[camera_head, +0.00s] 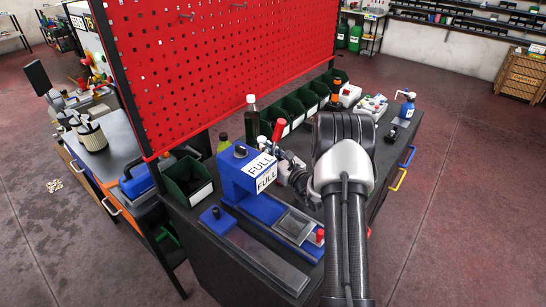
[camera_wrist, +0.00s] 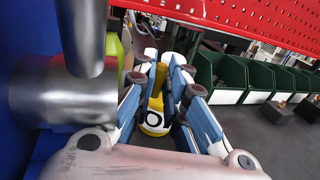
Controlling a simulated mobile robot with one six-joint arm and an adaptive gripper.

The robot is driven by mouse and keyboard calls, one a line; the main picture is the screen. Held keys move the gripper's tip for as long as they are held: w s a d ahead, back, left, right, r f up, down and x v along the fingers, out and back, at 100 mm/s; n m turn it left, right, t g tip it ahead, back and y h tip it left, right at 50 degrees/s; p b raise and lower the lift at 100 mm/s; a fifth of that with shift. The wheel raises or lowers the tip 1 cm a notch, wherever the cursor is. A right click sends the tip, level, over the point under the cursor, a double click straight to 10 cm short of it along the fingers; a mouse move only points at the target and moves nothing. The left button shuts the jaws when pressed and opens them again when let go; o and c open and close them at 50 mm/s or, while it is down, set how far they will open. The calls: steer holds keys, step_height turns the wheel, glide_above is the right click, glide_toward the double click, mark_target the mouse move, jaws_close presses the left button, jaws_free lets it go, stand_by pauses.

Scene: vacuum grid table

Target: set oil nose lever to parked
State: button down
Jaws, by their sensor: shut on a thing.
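The blue machine (camera_head: 238,180) with FULL labels stands on the dark bench. A red-handled lever (camera_head: 278,130), which looks like the oil nose lever, rises at a tilt just behind its top. My gripper (camera_head: 290,158) is close beside the machine's right side, at the foot of the red handle, partly hidden by the machine. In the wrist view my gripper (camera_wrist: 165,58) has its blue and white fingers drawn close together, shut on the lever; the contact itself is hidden. A yellow and white part (camera_wrist: 155,115) shows between the finger links.
A metal cylinder (camera_wrist: 60,92) fills the wrist view's left, very close to my gripper. A dark bottle (camera_head: 252,118) and green bins (camera_head: 292,108) stand behind, along the red pegboard (camera_head: 220,65). A blue-handled tool (camera_head: 405,105) stands at the far bench end.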

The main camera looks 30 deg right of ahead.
steer(key=c, duration=1.9)
jaws_free()
steer(key=s, duration=1.2)
steer(key=shift+d, duration=0.2)
